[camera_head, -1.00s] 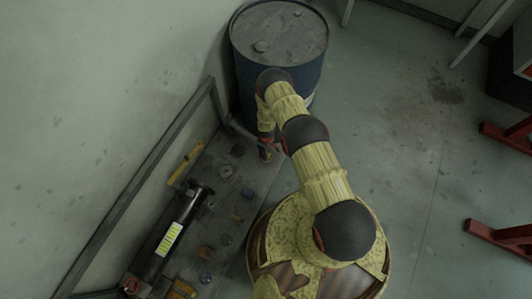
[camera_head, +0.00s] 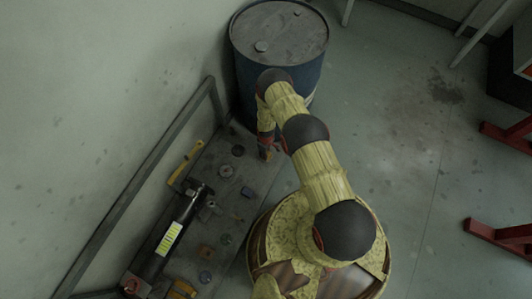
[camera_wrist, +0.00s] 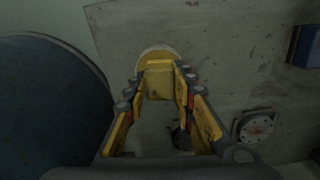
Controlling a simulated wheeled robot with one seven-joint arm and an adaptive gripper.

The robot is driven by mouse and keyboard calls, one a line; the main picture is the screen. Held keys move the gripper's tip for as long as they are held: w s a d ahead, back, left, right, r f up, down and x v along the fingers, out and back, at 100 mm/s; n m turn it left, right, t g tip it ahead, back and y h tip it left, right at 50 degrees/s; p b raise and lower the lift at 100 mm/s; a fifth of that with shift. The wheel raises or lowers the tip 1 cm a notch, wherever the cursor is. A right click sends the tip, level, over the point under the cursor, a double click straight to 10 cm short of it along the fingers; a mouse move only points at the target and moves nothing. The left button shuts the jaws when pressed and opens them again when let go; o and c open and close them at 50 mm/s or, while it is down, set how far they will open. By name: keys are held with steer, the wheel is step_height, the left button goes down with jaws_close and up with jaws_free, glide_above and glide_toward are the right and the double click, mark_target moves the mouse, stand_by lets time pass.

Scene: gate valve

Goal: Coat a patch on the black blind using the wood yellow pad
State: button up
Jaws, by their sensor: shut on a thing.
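My gripper (camera_wrist: 158,92) is shut on a yellow pad (camera_wrist: 159,80) in the wrist view. The pad has a rounded yellow end with a pale, wood-coloured rim. It is held over the grey bench top, and I cannot tell whether it touches. In the head view my gripper (camera_head: 265,152) points down near the bench's right edge, close to the drum. A dark round piece, likely the black blind (camera_head: 238,150), lies on the bench left of my gripper. In the wrist view a dark piece (camera_wrist: 180,138) shows partly between the fingers.
A blue drum (camera_head: 280,75) stands just behind my gripper. The grey bench (camera_head: 215,150) holds a grey flange (camera_head: 226,171), a blue block (camera_head: 248,192), a yellow tool (camera_head: 185,163) and a black cylinder (camera_head: 178,232). A metal rail (camera_head: 150,165) runs along the wall side.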

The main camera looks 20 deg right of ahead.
steer(key=shift+r+p, duration=2)
steer(key=shift+r, duration=1.45)
